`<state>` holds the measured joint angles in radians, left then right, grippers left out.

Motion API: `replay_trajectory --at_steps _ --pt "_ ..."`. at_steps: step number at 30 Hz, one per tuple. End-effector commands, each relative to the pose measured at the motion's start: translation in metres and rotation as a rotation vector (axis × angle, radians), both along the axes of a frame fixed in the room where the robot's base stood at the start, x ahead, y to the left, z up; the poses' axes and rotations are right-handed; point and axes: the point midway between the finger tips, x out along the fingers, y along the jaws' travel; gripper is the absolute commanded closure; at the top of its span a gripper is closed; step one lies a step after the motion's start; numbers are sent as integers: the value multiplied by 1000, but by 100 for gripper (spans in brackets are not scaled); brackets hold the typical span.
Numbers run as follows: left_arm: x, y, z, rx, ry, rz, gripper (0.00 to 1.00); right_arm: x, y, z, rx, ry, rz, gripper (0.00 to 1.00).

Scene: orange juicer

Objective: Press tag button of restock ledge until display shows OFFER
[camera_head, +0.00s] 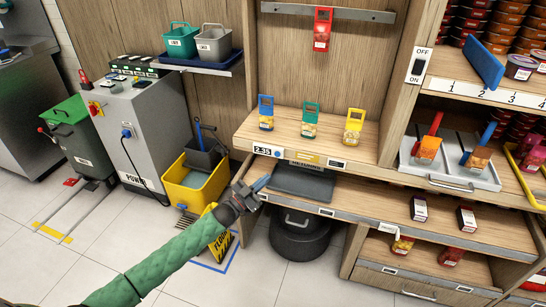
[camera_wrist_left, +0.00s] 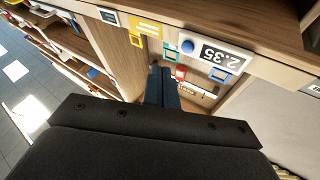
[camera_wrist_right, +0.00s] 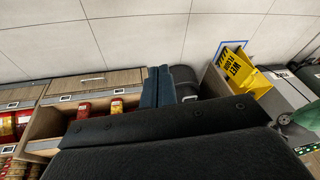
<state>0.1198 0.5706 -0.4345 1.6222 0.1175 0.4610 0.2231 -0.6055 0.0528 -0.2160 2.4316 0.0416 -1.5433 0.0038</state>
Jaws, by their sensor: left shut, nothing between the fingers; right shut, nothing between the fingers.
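The restock ledge (camera_head: 335,146) is a wooden shelf with a small white display (camera_head: 262,151) on its front edge, reading 2.35. A round blue tag button (camera_head: 278,154) sits just right of the display. In the left wrist view the display (camera_wrist_left: 221,57) appears upside down, with the blue button (camera_wrist_left: 187,46) beside it. My left gripper (camera_head: 264,182) is shut and empty, below and slightly left of the button and apart from it. Its closed fingers (camera_wrist_left: 162,84) show in the left wrist view. My right gripper (camera_wrist_right: 159,85) is shut and empty, seen only in its wrist view.
Blue, green and yellow tagged packs (camera_head: 310,122) stand on the ledge. A lower shelf (camera_head: 365,202) holds a dark grey tray (camera_head: 300,183). A black round bin (camera_head: 298,240) stands below. A yellow bucket (camera_head: 195,188) and wet-floor sign (camera_head: 215,238) are at left.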

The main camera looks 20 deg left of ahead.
Motion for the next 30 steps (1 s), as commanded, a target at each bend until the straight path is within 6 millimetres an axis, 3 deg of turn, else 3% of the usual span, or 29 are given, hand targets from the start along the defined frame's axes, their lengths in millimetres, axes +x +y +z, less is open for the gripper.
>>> replay_trajectory --at_steps 7,20,30 --pt "-17 -5 25 -93 -109 -86 100 -10 -2 -4 -12 54 9 100" --pt "-19 -6 27 -112 -113 -101 100 -11 -2 -4 -14 61 11 100" --pt "4 -6 26 -112 -114 -101 100 -7 8 -20 9 33 20 100"
